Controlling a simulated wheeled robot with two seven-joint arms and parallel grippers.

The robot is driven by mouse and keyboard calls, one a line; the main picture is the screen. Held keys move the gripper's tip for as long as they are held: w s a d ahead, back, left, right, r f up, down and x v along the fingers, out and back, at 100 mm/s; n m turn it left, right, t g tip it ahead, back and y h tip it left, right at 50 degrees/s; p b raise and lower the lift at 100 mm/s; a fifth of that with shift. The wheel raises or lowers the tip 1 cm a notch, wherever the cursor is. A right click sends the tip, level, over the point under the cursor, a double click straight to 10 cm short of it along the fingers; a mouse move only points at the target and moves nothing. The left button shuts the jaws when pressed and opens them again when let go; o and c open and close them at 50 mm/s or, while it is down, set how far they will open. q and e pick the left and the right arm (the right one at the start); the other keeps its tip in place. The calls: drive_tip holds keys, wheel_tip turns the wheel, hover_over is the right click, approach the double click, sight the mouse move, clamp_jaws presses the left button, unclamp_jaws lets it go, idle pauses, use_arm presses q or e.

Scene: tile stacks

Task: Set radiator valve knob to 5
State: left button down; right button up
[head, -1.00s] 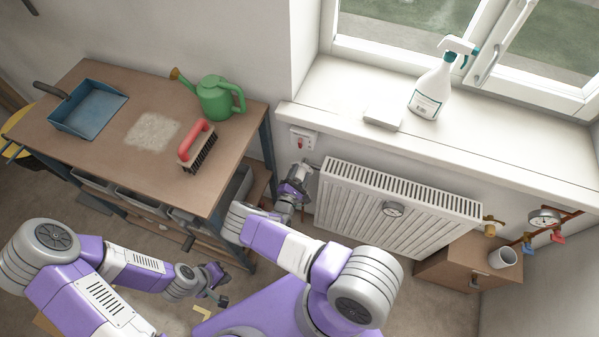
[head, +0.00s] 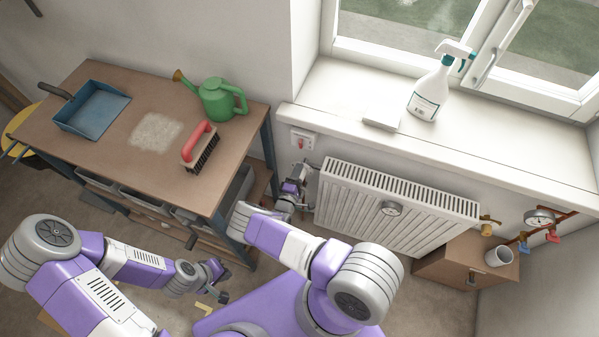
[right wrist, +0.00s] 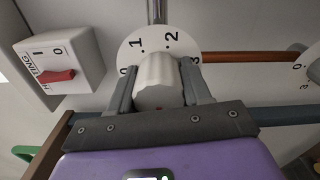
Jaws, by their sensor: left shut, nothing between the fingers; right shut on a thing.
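The white radiator valve knob (right wrist: 158,82) is between the two grey fingers of my right gripper (right wrist: 160,88) in the right wrist view. A round white scale plate (right wrist: 136,55) lies behind it; 1 and 2 show at its top, and 0 and 3 are partly covered at the sides. I cannot tell which number the knob points to. In the head view my right gripper (head: 301,177) is at the left end of the white radiator (head: 350,200) and hides most of the knob. My left gripper (head: 222,285) is shut and empty, low beside the workbench.
A heating switch (right wrist: 57,76) with a red rocker is left of the knob. Another numbered dial (right wrist: 312,66) is at the right edge. The workbench (head: 100,148) stands left of my right arm. A wooden cabinet (head: 445,262) stands under the radiator's right end.

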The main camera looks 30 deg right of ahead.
drive_tip(key=shift+a, duration=0.1)
idle(0.4)
drive_tip(key=o, duration=1)
drive_tip(key=v, duration=0.7)
drive_tip(key=shift+s+a, duration=0.15)
drive_tip(key=shift+s, duration=0.05)
